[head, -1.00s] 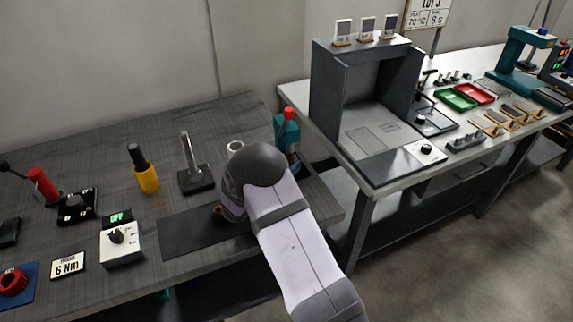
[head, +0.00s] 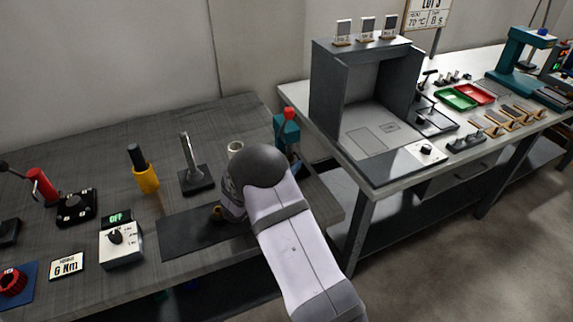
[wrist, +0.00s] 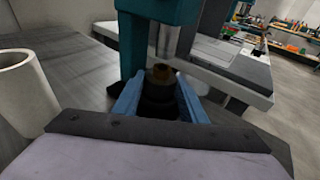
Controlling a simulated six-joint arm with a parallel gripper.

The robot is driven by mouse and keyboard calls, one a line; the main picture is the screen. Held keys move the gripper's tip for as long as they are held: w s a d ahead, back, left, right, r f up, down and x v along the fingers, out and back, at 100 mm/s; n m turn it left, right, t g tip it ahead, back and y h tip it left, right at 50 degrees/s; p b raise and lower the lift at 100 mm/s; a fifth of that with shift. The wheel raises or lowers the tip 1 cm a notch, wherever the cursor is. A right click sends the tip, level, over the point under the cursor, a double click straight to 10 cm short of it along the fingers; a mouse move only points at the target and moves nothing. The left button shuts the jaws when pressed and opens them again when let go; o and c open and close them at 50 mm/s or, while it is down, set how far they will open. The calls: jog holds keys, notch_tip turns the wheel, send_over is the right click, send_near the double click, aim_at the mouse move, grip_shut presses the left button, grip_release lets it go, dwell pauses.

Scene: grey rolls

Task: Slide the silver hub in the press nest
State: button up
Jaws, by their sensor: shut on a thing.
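My gripper (wrist: 165,101) shows its two blue fingers in the wrist view, shut on a round stepped piece (wrist: 161,76). The piece looks dark in shadow with a brownish top; I take it for the hub, though its silver colour does not show. The teal press (wrist: 131,48) stands just ahead, with its silver ram (wrist: 166,42) above and beyond the piece. In the head view, the press (head: 287,132) with its red knob is behind my arm. My arm hides the gripper and the held piece there. I cannot make out the nest or any contact with it.
A pale hollow roll (wrist: 22,92) stands upright left of my gripper. A dark mat (head: 190,234) lies left of my arm, with a small brass piece (head: 217,212) by it. A black stand (head: 196,178) and a yellow holder (head: 146,178) are farther left. A grey open cabinet (head: 331,95) stands right.

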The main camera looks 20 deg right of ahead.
jog(key=shift+f+b, duration=0.35)
jog(key=shift+b, duration=0.05)
dwell(0.4)
jog(key=o, duration=1.4)
jog(key=shift+c, duration=0.2)
jog(key=shift+a, duration=0.15)
jog(key=shift+s+a, duration=0.15)
jog(key=shift+a, duration=0.05)
jog(key=shift+b+v, duration=0.55)
jog(key=shift+v, duration=2.85)
jog(key=shift+s+d+r, duration=0.1)
jog(key=shift+d+r, duration=0.05)
